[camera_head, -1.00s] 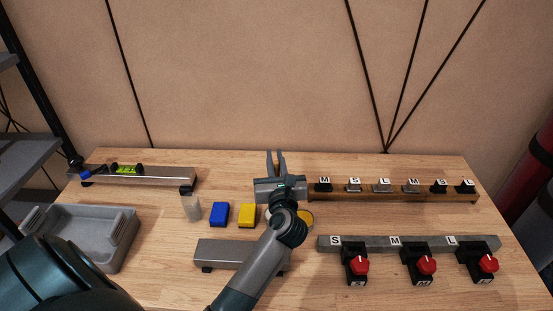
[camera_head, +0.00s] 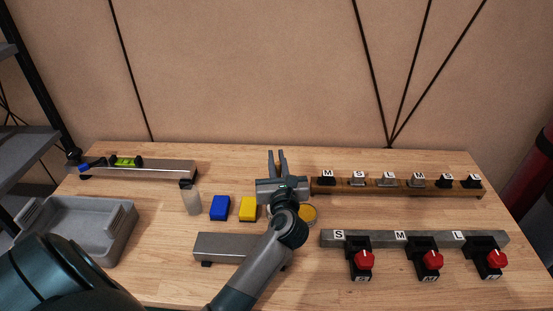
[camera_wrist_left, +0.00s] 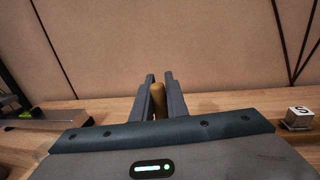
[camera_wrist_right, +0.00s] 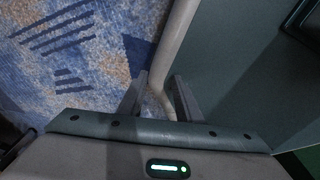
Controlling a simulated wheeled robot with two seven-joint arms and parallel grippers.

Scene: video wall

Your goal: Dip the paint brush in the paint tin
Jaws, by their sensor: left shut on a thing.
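My left gripper (camera_head: 277,159) is over the middle of the bench with its fingers pointing away from me. In the left wrist view its fingers (camera_wrist_left: 160,78) are shut on a brown, rounded wooden handle, which looks like the paint brush (camera_wrist_left: 158,98). The bristles are hidden. A round tin with a yellow-amber top, which looks like the paint tin (camera_head: 308,213), stands just right of my left wrist, partly covered by it. My right gripper (camera_wrist_right: 160,82) is off the bench, its fingers apart above a blue patterned floor, with nothing visibly gripped.
Blue (camera_head: 220,208) and yellow (camera_head: 248,209) blocks and a pale cylinder (camera_head: 193,201) stand left of my arm. A grey tray (camera_head: 126,238) is at left. A lettered rail (camera_head: 400,192) and a rail with red knobs (camera_head: 380,238) fill the right side.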

